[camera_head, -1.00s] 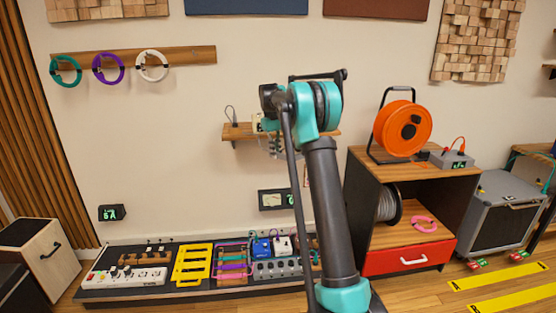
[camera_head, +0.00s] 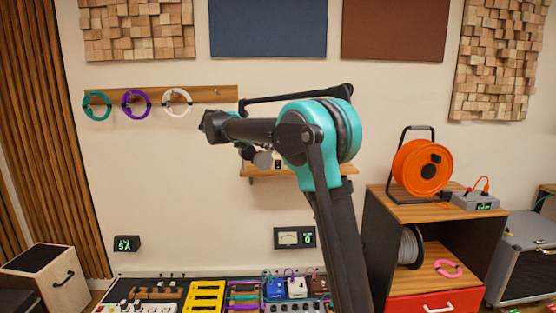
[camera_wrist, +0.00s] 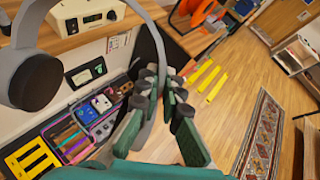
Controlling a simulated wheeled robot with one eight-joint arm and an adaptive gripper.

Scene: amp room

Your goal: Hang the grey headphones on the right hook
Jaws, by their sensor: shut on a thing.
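The grey headphones (camera_wrist: 35,82) fill the left and top of the wrist view, with one round ear cup at the left and the band arching over. My gripper (camera_wrist: 163,95) is shut on the far part of the headphones, between its dark green fingers. In the head view my arm reaches left toward the wall, and the headphones are mostly hidden there behind it. A wooden hook rail (camera_head: 203,93) is on the wall at upper left. Its right hook (camera_head: 216,92) is small and bare, up and slightly left of my arm's end.
Teal (camera_head: 97,106), purple (camera_head: 136,104) and white (camera_head: 177,102) rings hang left of the bare hook. A small wooden shelf (camera_head: 345,169) is behind my arm. A cabinet with an orange cable reel (camera_head: 408,168) stands at right.

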